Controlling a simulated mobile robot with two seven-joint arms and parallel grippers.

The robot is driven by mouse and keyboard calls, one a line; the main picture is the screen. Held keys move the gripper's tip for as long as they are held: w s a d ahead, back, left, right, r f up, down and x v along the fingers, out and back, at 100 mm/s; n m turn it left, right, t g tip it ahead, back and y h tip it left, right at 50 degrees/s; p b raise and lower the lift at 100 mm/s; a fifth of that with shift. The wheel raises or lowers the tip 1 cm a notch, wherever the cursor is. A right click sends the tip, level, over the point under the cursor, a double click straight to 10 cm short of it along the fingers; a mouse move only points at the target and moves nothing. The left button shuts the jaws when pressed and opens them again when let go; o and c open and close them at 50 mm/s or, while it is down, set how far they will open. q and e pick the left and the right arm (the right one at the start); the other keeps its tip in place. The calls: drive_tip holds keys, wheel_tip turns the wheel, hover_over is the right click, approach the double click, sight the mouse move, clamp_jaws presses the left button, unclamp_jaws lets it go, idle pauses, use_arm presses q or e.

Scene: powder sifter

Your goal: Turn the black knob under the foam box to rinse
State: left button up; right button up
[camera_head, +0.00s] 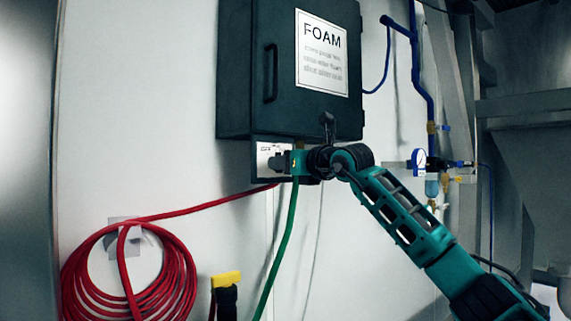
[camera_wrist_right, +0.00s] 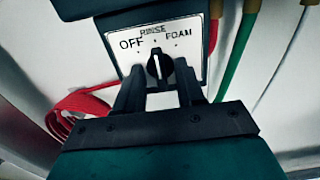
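In the right wrist view, the black knob (camera_wrist_right: 159,68) sits on a white plate (camera_wrist_right: 197,47) marked OFF, RINSE and FOAM. Its white line points about straight up, toward RINSE. My right gripper (camera_wrist_right: 159,66) is open, with one finger on each side of the knob and small gaps showing between. Whether the fingertips reach past the knob's front is hard to tell. In the head view, my right gripper (camera_head: 281,162) is at the plate under the dark foam box (camera_head: 240,80), and the knob cannot be made out there. My left gripper is out of view.
A red hose (camera_head: 178,262) hangs coiled at the lower left, and its line runs to the plate. A green hose (camera_head: 283,245) hangs down below the plate. A yellow-topped nozzle (camera_head: 226,280) is lower down. Blue pipes and a gauge (camera_head: 419,160) are at right.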

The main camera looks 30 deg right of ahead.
drive_tip(key=s+d+b, duration=0.1)
drive_tip(key=s+b, duration=0.3)
drive_tip(key=s, duration=0.9)
drive_tip(key=shift+w, duration=0.1)
